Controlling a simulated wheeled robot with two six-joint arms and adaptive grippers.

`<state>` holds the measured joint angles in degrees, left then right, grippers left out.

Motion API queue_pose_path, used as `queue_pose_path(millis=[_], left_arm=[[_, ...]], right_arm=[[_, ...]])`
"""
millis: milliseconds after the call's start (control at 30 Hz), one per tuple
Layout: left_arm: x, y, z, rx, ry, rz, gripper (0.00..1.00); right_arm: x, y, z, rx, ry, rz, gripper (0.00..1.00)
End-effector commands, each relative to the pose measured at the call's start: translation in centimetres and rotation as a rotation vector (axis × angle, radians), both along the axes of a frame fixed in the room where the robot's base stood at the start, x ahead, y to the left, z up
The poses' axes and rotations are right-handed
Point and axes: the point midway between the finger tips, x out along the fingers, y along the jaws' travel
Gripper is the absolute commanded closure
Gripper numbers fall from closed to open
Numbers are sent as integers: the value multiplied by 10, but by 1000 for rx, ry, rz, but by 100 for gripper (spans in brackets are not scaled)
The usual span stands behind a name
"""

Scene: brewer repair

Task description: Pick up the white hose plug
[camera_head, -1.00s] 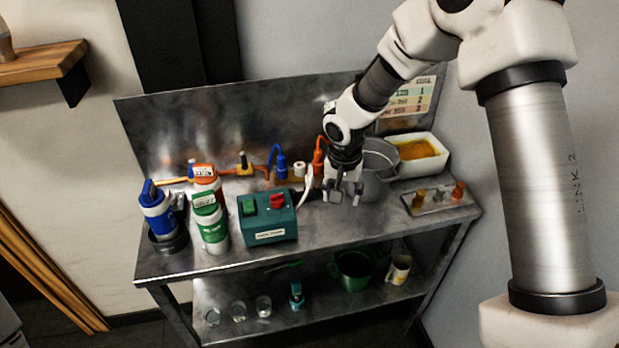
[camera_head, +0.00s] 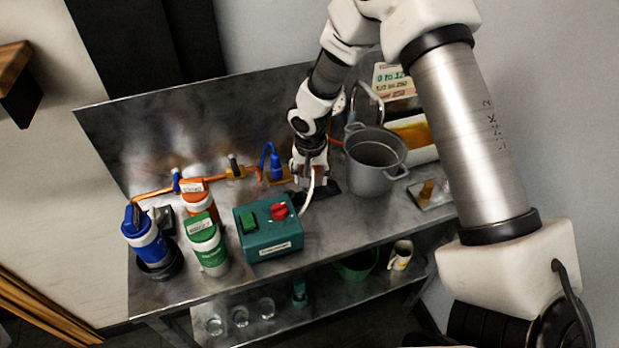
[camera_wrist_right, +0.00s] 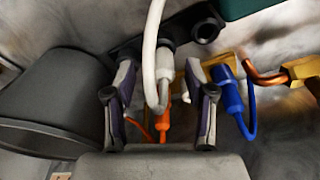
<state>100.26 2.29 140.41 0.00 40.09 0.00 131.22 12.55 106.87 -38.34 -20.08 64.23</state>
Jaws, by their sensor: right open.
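The white hose plug (camera_wrist_right: 165,65) shows in the right wrist view, seated at a black two-hole holder (camera_wrist_right: 204,30). Its white hose (camera_wrist_right: 150,40) loops up past it. In the head view the white hose (camera_head: 309,192) curves down beside the teal box, and the plug is hidden by my gripper. My right gripper (camera_head: 311,180) is open. In the wrist view its two fingers (camera_wrist_right: 161,105) stand on either side of the plug's line, with no clear contact. My left gripper is not in view.
A blue plug (camera_wrist_right: 231,92) and an orange plug (camera_wrist_right: 163,122) sit close to the fingers. A grey pot (camera_head: 372,165) stands right of the gripper, the teal switch box (camera_head: 268,232) to its left front. Green, orange and blue containers stand further left.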

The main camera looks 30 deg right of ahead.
Motion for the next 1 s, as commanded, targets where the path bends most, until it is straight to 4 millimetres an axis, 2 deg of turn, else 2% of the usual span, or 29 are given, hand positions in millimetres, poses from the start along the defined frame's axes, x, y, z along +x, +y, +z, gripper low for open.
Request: queue_pose_path(millis=[33,133,333,367,500,867,1000], left_arm=[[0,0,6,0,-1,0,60],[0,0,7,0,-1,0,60],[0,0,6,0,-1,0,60],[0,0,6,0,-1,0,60],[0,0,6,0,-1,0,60],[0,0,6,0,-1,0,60],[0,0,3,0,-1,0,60]], right_arm=[[1,0,-7,0,3,0,45],[2,-2,-21,0,2,0,45],[3,-2,-24,0,-1,0,45],[3,-2,-24,0,-1,0,49],[3,-2,-24,0,0,0,98],[3,-2,-24,0,-1,0,100],[4,-2,-17,0,-2,-1,100]])
